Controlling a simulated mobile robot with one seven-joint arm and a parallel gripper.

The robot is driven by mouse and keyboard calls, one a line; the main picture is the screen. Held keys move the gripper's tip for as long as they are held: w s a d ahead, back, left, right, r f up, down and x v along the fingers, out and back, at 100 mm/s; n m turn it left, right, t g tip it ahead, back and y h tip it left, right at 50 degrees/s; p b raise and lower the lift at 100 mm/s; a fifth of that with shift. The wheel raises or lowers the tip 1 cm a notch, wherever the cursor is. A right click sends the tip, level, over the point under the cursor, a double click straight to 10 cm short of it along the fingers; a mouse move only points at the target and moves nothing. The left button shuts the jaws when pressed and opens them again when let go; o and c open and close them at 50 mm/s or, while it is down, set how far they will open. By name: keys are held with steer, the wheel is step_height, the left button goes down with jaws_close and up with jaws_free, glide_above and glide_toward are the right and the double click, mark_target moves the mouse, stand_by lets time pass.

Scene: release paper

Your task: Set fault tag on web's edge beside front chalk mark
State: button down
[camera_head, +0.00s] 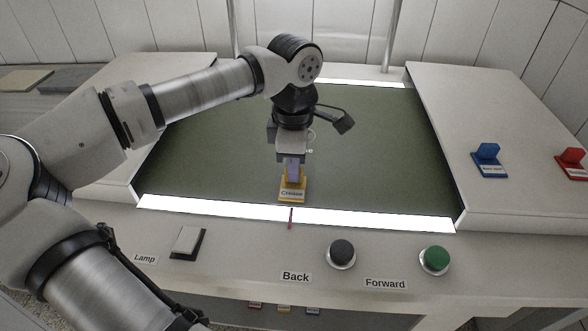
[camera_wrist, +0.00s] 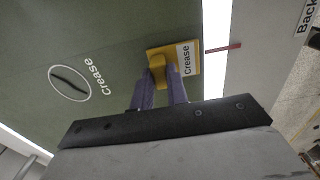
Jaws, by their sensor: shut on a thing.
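The yellow fault tag (camera_head: 292,196), labelled "Crease", is in my gripper (camera_head: 291,168) at the front part of the green web (camera_head: 380,160). In the wrist view my gripper (camera_wrist: 160,88) has its two purple fingers shut on the upright part of the tag (camera_wrist: 158,54). The tag's base lies at or just above the web, close to its front edge; I cannot tell whether it touches. A short red mark (camera_head: 290,218) is just in front of the tag, across the bright strip; it also shows in the wrist view (camera_wrist: 223,47).
A circled dark crease (camera_wrist: 70,82) with "Crease" written beside it is on the web. Blue (camera_head: 488,158) and red (camera_head: 572,163) tags stand on the right panel. The front panel has a lamp switch (camera_head: 188,241), a black button (camera_head: 341,253) and a green button (camera_head: 434,259).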

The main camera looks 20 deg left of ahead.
steer(key=shift+r, duration=0.1)
steer(key=c, duration=1.4)
jaws_free()
step_height(320, 180, up, 12)
steer(key=p, duration=0.8)
